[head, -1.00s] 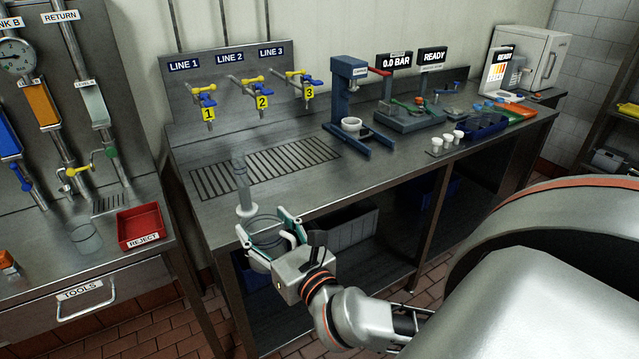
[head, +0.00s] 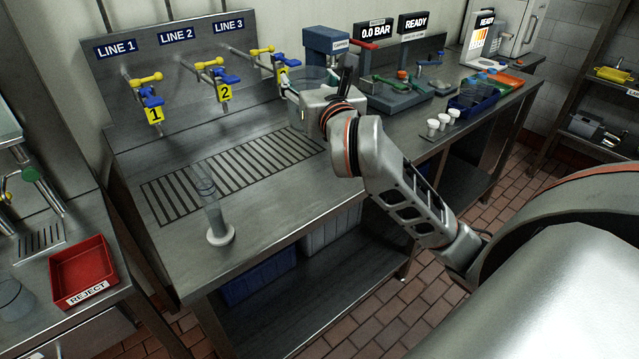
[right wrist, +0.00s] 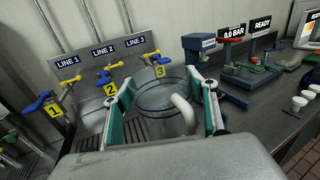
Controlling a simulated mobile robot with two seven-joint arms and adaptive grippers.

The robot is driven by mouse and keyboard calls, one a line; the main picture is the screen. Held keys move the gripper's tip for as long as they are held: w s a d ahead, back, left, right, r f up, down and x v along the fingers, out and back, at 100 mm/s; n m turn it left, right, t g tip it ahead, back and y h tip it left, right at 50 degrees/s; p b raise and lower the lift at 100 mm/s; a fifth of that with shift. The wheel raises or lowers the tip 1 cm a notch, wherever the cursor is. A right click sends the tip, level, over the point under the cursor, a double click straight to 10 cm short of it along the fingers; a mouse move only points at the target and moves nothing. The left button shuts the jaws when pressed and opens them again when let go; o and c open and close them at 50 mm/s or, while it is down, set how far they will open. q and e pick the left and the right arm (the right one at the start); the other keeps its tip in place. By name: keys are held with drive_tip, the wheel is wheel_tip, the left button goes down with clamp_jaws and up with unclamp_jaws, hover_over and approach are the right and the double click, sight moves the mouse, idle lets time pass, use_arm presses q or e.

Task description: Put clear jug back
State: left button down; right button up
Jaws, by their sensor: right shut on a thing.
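The clear jug (right wrist: 165,98) is a see-through round vessel with dark rim lines and a pale handle (right wrist: 185,113). My right gripper (right wrist: 163,88) is shut on it, one green-padded finger on each side, with the handle towards my wrist. In the head view the jug (head: 312,74) is partly hidden behind my right gripper (head: 306,92), in front of the number 3 tap (head: 283,73) and left of the blue capper (head: 326,50). I cannot tell whether its base touches the bench. My left gripper is not in view.
A clear measuring cylinder (head: 211,205) stands upright near the front edge of the steel bench (head: 270,215). A slotted drain (head: 225,170) lies below the taps. White cups (head: 443,122) stand to the right. A red reject tray (head: 83,270) sits on the left bench.

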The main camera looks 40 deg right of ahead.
drive_tip(key=shift+d+f, duration=0.15)
drive_tip(key=shift+f, duration=0.05)
wheel_tip(320, 180, down, 19)
drive_tip(key=b, duration=0.4)
drive_tip(key=shift+f, duration=0.15)
drive_tip(key=shift+f, duration=0.15)
drive_tip(key=o, duration=1.6)
